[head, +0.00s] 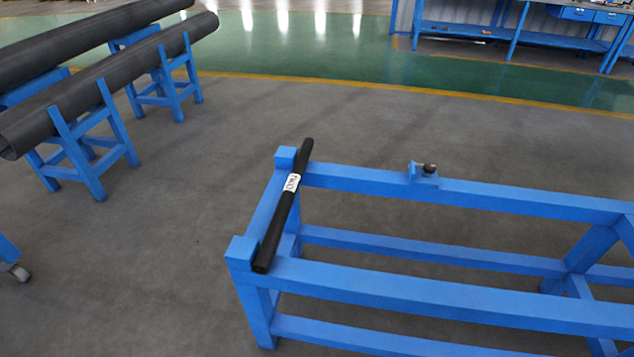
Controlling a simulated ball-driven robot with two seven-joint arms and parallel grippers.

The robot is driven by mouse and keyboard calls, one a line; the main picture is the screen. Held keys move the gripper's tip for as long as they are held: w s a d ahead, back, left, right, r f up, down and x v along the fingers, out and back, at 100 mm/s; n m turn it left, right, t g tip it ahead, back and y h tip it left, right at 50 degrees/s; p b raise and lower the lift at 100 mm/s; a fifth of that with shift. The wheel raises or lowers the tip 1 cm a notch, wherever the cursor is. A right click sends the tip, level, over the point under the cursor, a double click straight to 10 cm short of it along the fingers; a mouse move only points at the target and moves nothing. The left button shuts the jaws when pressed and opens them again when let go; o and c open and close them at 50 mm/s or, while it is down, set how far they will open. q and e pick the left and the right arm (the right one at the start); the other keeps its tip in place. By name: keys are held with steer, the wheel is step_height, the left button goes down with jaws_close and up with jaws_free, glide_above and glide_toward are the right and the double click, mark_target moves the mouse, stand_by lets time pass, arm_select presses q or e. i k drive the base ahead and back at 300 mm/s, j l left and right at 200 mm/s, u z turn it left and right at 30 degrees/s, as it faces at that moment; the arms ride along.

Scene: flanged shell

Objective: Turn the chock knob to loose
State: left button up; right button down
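A small dark round knob (429,169) sits on a blue bracket (423,178) on the far rail of the blue frame stand. It looks like the chock knob, but it is too small to tell which way it is turned. A black bar (283,210) with a white label (292,183) lies across the left end of the stand, over both rails. The label's lettering is too small to read surely. Neither of my grippers shows in the head view.
The blue stand's near rail (430,297) and far rail (520,198) run to the right with open space between. Large dark pipes (110,85) rest on blue trestles (95,150) at the upper left. A blue workbench (520,30) stands at the back. The grey floor (150,260) left of the stand is clear.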

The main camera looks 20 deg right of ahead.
mark_target(429, 168)
steer(key=i+j+u, duration=0.65)
steer(key=j+u, duration=0.15)
steer(key=i+j+u, duration=0.4)
steer(key=i+u, duration=0.4)
steer(key=i+z, duration=0.45)
steer(key=i+j+z, duration=0.15)
steer(key=i+z, duration=0.3)
steer(key=i+l+z, duration=0.1)
steer(key=z, duration=0.4)
steer(key=i+z, duration=0.3)
steer(key=z, duration=0.15)
steer(key=i+z, duration=0.2)
steer(key=z, duration=0.3)
steer(key=i+j+z, duration=0.2)
steer(key=z, duration=0.25)
steer(key=i+j+z, duration=0.15)
steer(key=z, duration=0.35)
steer(key=i+j+z, duration=0.15)
steer(key=i+z, duration=0.25)
steer(key=i+j+z, duration=0.15)
steer(key=z, duration=0.25)
steer(key=i+j+z, duration=0.25)
steer(key=z, duration=0.2)
steer(key=i+j+z, duration=0.15)
steer(key=j+z, duration=0.25)
